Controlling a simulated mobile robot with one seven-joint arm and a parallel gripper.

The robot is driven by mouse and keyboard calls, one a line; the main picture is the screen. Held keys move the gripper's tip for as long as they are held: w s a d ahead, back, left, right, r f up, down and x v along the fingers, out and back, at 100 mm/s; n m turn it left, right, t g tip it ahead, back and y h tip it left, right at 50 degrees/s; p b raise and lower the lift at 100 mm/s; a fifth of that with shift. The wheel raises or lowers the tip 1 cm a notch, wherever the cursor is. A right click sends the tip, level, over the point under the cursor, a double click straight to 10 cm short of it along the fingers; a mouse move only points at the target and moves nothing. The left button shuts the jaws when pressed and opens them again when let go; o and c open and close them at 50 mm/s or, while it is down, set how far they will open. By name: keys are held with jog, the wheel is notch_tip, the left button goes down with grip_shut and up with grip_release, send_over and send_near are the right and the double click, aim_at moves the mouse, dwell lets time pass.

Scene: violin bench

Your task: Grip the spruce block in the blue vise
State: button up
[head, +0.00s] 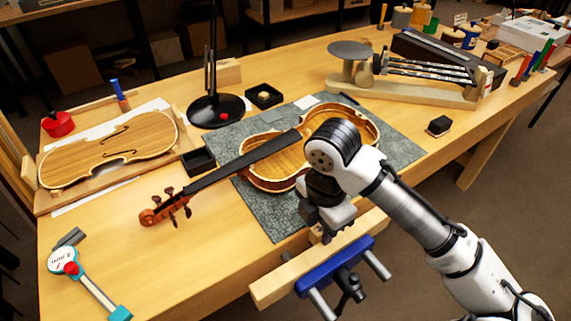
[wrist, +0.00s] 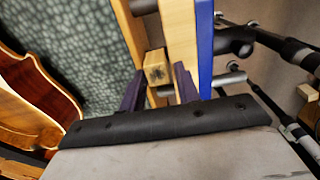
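The blue vise (head: 335,268) is on the bench's front edge, with a pale wooden jaw (head: 275,288); its blue plate (wrist: 205,45) also shows in the wrist view. The small spruce block (wrist: 155,67) stands at the gap between the bench edge and the wooden jaw, its end grain facing the wrist camera. I cannot tell whether the jaw touches it. My gripper (wrist: 160,82) is over the vise with its dark fingers apart, one on each side of the block. A narrow gap shows at the right finger.
A violin (head: 270,165) lies on the green mat (head: 270,215) just left of my gripper. A violin plate (head: 110,150) lies at the left, and a dial gauge (head: 70,265) at the front left. A black lamp (head: 215,108) stands behind. The vise handle (head: 350,285) sticks out in front.

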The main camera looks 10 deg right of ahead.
aim_at(318, 228)
jog(key=shift+w+r+p, duration=0.15)
jog(key=shift+r+p, duration=0.35)
jog(key=shift+r, duration=0.1)
jog(key=shift+w+r+p, duration=0.15)
jog(key=shift+r+p, duration=0.35)
jog(key=shift+r, duration=0.1)
notch_tip(318, 228, down, 2)
jog(key=shift+s+f+b, duration=0.15)
jog(key=shift+b, duration=1.05)
notch_tip(318, 228, up, 8)
jog(key=p, duration=0.5)
jog(key=w+a+r+n+p, duration=0.2)
jog(key=w+a+r+n, duration=0.1)
jog(key=w+a+r, duration=1)
jog(key=shift+w+a+p, duration=0.3)
jog(key=shift+w+a, duration=0.65)
jog(key=shift+w, duration=0.3)
